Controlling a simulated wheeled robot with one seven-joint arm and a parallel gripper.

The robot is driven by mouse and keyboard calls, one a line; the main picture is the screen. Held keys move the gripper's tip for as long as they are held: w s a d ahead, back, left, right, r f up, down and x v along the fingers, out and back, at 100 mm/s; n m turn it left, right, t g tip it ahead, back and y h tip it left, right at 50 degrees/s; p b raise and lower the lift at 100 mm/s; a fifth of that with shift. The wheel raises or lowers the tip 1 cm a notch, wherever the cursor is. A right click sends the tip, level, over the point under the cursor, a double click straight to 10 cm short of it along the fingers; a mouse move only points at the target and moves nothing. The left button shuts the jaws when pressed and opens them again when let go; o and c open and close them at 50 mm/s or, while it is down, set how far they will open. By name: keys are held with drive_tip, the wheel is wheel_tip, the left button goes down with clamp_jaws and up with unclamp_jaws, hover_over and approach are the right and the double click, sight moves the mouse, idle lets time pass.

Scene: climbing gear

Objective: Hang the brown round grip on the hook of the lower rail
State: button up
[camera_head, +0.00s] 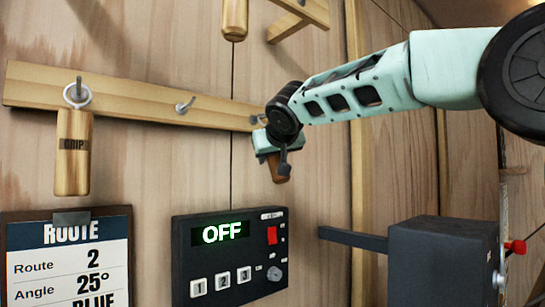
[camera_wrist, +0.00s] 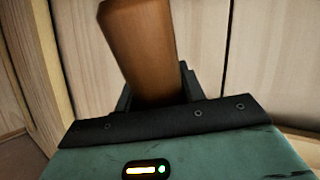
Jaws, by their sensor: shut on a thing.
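The brown grip (camera_wrist: 140,45) is held between the fingers of my gripper (camera_wrist: 155,88) in the wrist view; its far end sticks out past them. In the head view my gripper (camera_head: 284,160) is at the right end of the lower rail (camera_head: 140,102), and a small part of the brown grip (camera_head: 278,172) shows below it. The rail's middle hook (camera_head: 185,105) is bare. Another hook (camera_head: 256,119) shows at the rail's right end, close to my gripper. A pale wooden grip (camera_head: 73,155) marked GRIP hangs by a ring from the left hook.
A dark control box (camera_head: 228,285) reading OFF and a route clipboard (camera_head: 70,265) are below the rail. A dark box with a bar (camera_head: 440,270) stands at lower right. Another wooden grip (camera_head: 235,18) hangs at the top. The wall around the middle hook is clear.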

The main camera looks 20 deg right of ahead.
drive_tip(key=o, duration=1.2)
drive_tip(key=shift+c, duration=0.2)
drive_tip(key=shift+s, duration=0.15)
drive_tip(key=b+v, duration=0.5)
drive_tip(key=v, duration=1.2)
drive_tip(key=shift+b, duration=0.4)
drive_tip(key=shift+s+r, duration=0.1)
